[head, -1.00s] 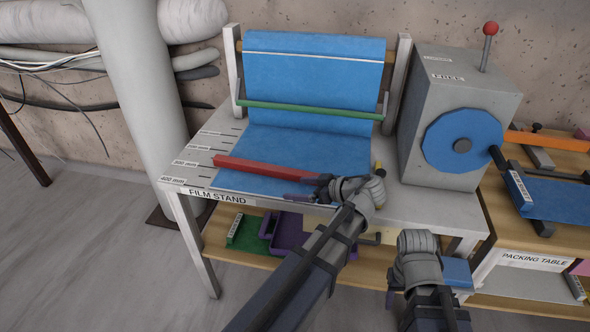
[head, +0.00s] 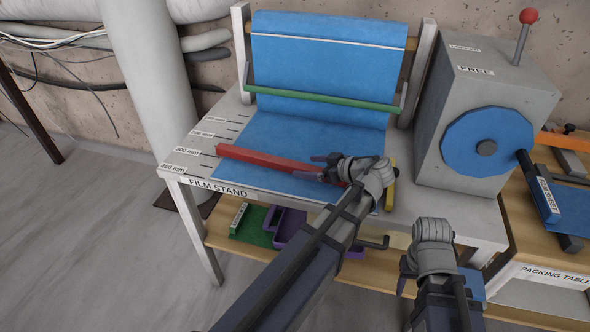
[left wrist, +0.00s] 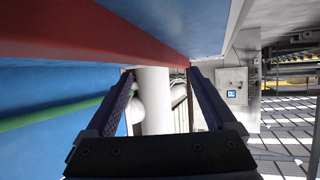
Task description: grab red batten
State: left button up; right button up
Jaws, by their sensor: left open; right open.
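The red batten (head: 262,159) lies slantwise on the blue film near the front edge of the film stand. My left gripper (head: 313,168) is open over its right end, one finger seen on the far side and one toward the front edge. In the left wrist view the batten (left wrist: 100,35) runs across the top, narrowing toward the space between the open fingers (left wrist: 160,75). I cannot tell whether a finger touches it. My right gripper (head: 408,275) is low at the stand's front right, its fingers mostly hidden by its own wrist.
The film stand (head: 195,165) carries a green bar (head: 320,98) across the blue film. A grey box with a blue disc (head: 490,140) stands at its right. A lower shelf holds a green piece (head: 252,225) and a purple tray (head: 288,230). A packing table (head: 540,275) is at the right.

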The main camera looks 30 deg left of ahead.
aim_at(297, 165)
pick_arm(q)
jog(key=shift+w+a+f, duration=0.1)
jog(key=shift+a+f, duration=0.15)
jog(key=shift+a, duration=0.05)
jog(key=b+x, duration=0.2)
jog(key=x, duration=0.2)
jog(key=shift+w+a+f, duration=0.1)
jog(key=shift+w+a, duration=0.05)
jog(key=shift+a, duration=0.05)
jog(key=shift+c, duration=0.3)
grip_shut()
jog(key=shift+d, duration=0.1)
